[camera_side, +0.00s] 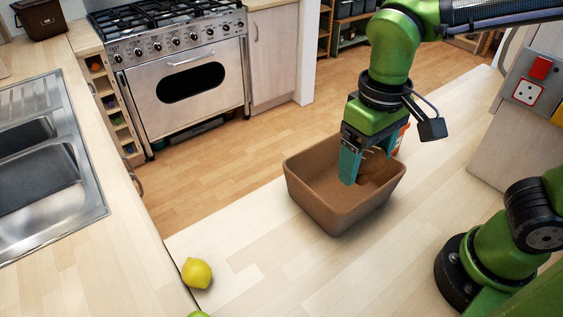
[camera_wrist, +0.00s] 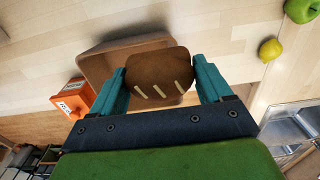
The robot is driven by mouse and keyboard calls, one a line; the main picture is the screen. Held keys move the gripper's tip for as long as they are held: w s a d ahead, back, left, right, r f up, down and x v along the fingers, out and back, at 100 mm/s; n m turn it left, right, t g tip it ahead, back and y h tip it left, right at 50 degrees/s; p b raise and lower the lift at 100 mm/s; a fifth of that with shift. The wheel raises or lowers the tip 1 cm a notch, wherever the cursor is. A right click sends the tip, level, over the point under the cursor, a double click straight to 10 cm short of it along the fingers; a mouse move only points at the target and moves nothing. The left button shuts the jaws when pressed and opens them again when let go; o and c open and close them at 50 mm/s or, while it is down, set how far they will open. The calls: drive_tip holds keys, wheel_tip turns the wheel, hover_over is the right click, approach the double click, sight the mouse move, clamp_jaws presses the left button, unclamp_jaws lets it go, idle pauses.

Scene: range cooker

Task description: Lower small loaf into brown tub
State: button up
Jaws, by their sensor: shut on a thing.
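The small loaf (camera_wrist: 158,75) is brown with pale slashes across its crust. My gripper (camera_wrist: 160,85) is shut on it, with one teal finger on each side. In the side view, my gripper (camera_side: 366,168) points down over the brown tub (camera_side: 325,208), its fingertips within the outline of the tub's opening. The small loaf (camera_side: 371,166) is partly hidden there behind the near finger. I cannot tell whether it touches the tub's floor. The tub stands upright on the pale wooden counter, and part of it shows behind the loaf in the wrist view (camera_wrist: 93,69).
An orange box (camera_wrist: 73,98) stands close beside the tub, mostly hidden behind my gripper in the side view. A lemon (camera_side: 197,273) and a green apple (camera_wrist: 301,10) lie well apart from the tub. The counter (camera_side: 265,255) between lemon and tub is clear.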

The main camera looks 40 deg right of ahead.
drive_tip(key=w+d+f, duration=0.4)
drive_tip(key=d+f, duration=0.1)
drive_tip(key=d, duration=0.3)
drive_tip(key=shift+w+f, duration=0.25)
drive_tip(key=shift+f, duration=0.15)
idle(0.3)
drive_tip(key=shift+f, duration=4.5)
drive_tip(key=shift+f, duration=2.55)
drive_tip(key=o, duration=1)
drive_tip(key=shift+r, duration=0.1)
